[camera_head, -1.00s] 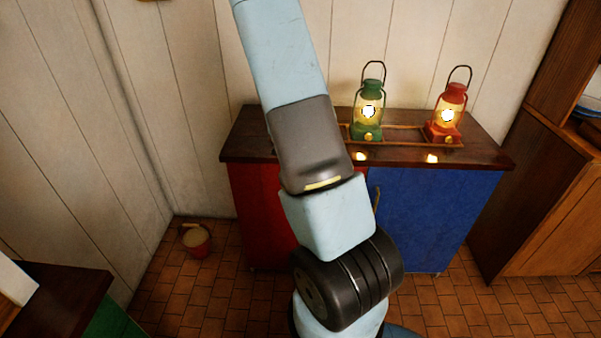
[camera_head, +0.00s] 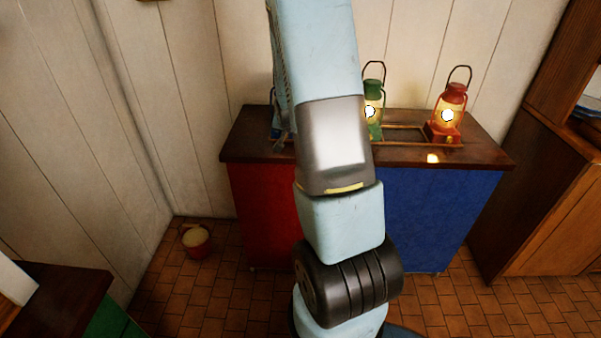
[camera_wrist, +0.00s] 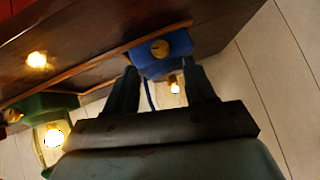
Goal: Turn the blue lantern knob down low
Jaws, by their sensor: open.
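The blue lantern (camera_wrist: 176,44) shows in the wrist view with a round brass knob (camera_wrist: 160,48) on its base and a lit glow beyond it. In the head view only a sliver of the blue lantern (camera_head: 275,126) shows left of my arm. My gripper (camera_wrist: 162,70) is open and empty, with one finger on each side of the line to the blue base. The knob lies just beyond the fingertips, and I cannot tell whether they touch the base. My arm hides the gripper's work in the head view.
A lit green lantern (camera_head: 376,126), partly behind my arm, and a lit red lantern (camera_head: 453,94) stand on the same cabinet top (camera_head: 487,155), along a low wooden rail (camera_head: 405,143).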

